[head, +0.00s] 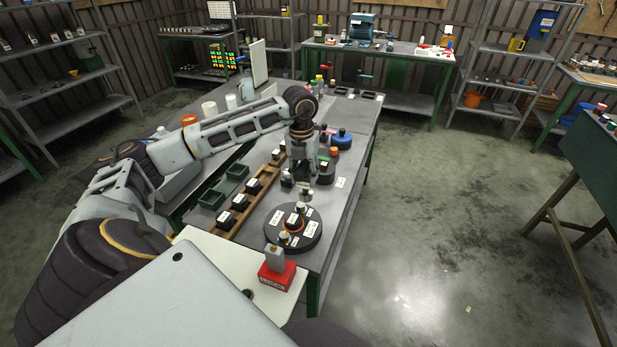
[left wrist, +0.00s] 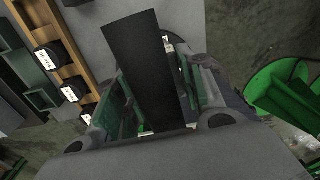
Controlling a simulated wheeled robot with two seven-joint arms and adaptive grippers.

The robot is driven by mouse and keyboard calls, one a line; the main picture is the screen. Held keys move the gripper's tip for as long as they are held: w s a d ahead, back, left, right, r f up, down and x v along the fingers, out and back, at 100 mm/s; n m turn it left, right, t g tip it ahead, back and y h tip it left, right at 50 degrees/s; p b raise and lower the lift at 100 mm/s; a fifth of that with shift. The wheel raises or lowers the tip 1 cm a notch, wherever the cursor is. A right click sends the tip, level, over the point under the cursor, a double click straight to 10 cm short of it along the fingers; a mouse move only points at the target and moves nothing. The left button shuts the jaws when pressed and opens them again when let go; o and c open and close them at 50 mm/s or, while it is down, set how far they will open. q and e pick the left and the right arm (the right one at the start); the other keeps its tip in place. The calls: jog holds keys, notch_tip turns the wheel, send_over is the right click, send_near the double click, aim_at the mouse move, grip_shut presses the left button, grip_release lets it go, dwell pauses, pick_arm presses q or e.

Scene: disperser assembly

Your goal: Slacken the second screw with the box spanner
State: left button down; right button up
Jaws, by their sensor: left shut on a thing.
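A dark round disperser assembly (head: 272,236) lies near the front right of the workbench, with white labels and several small upright parts on top. I cannot tell which part is the second screw. My left gripper (head: 303,180) points down just beyond the disc and looks apart from it. It is shut on a dark elongated thing, seen as a black bar (left wrist: 145,70) between the fingers in the left wrist view, likely the box spanner. Its lower end is hard to make out in the head view. My right gripper is not in view.
A wooden rack (head: 229,232) with labelled black blocks and green trays (head: 212,199) stand left of the disc. A red block (head: 277,276) with a grey top stands on a pale surface in front. Dark round pieces and a blue one (head: 341,140) stand beyond the gripper.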

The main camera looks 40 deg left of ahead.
pick_arm(q)
jog(key=shift+s+a+r+n, duration=0.15)
jog(key=shift+a+r+n, duration=0.25)
jog(key=shift+n, duration=0.6)
jog(key=shift+s+a+r+n, duration=0.15)
jog(key=shift+a+r+n, duration=0.2)
jog(key=shift+n, duration=0.65)
jog(key=shift+f, duration=0.15)
